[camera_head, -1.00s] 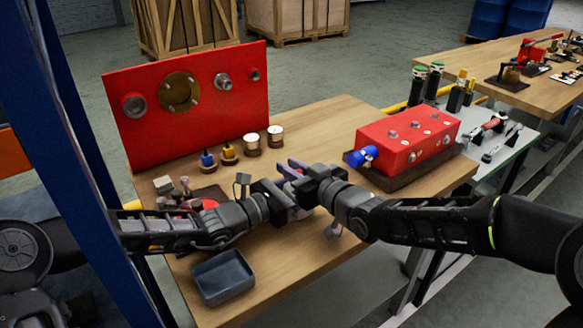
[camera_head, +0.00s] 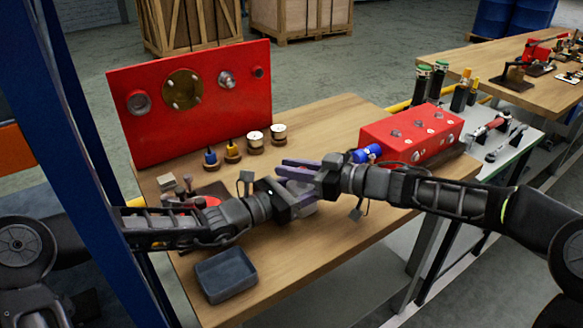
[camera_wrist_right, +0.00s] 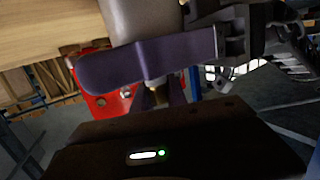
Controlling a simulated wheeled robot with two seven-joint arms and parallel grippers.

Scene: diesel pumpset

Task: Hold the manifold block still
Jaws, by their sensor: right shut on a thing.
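A grey block (camera_head: 304,208), which I take to be the manifold block, sits between my two grippers above the wooden table and is mostly hidden by them. My right gripper (camera_head: 296,170) reaches in from the right with its purple fingers and is shut on this block. In the right wrist view, a purple finger (camera_wrist_right: 150,62) lies against a grey-beige rounded surface (camera_wrist_right: 143,17), with a small brass-coloured part below. My left gripper (camera_head: 288,200) is close against the block from the left; its fingertips are hidden, so its grip is unclear.
A red ported block (camera_head: 408,135) with a blue fitting (camera_head: 367,154) stands at the right. A red panel (camera_head: 215,115) stands at the back left, several small parts before it. A dark tray (camera_head: 226,275) lies at the front left. The front middle table is clear.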

